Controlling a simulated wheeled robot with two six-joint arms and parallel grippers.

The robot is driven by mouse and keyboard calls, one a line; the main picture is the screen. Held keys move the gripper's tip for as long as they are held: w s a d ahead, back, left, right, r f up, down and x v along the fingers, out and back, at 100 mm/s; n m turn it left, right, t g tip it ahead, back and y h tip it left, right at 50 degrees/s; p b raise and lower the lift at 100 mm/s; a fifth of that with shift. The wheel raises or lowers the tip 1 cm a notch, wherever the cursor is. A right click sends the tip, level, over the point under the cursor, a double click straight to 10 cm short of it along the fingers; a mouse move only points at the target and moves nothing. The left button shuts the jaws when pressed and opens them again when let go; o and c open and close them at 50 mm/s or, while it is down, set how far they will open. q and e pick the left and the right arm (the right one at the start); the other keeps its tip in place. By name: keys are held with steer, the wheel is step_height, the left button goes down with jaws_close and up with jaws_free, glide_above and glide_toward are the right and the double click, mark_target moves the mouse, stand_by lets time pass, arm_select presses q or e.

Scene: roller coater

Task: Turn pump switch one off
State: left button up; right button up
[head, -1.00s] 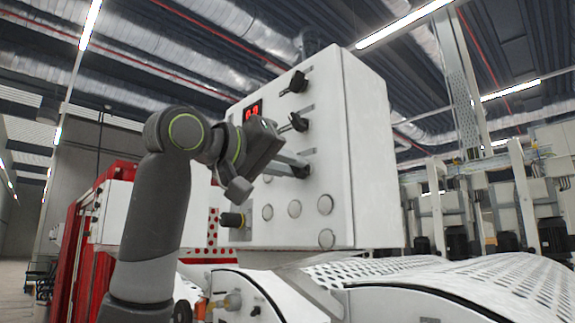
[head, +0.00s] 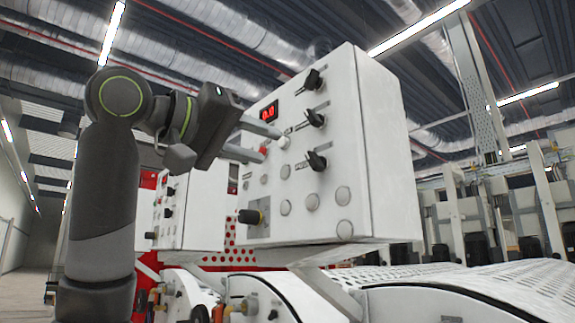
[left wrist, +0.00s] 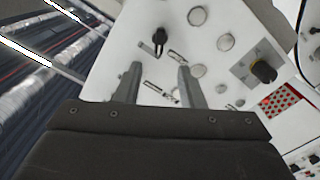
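A white control box carries a column of three black rotary switches: upper (head: 314,80), middle (head: 314,118) and lower (head: 316,161). The labels are too small to tell which is pump switch one. My left gripper (head: 272,144) is open and empty in front of the box's left part, left of the switches and touching none of them. In the left wrist view, the gripper (left wrist: 158,75) has its two fingers spread toward the panel, and one black switch (left wrist: 159,38) shows beyond them. My right gripper is in neither view.
White perforated machine covers (head: 470,280) lie below. A second white panel (head: 200,210) stands behind at left.

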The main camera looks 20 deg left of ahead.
arm_select(q)
steer(key=b+v, duration=0.1)
steer(key=v, duration=0.6)
steer(key=shift+s+b, duration=0.25)
steer(key=shift+b, duration=0.1)
steer(key=shift+a, duration=0.1)
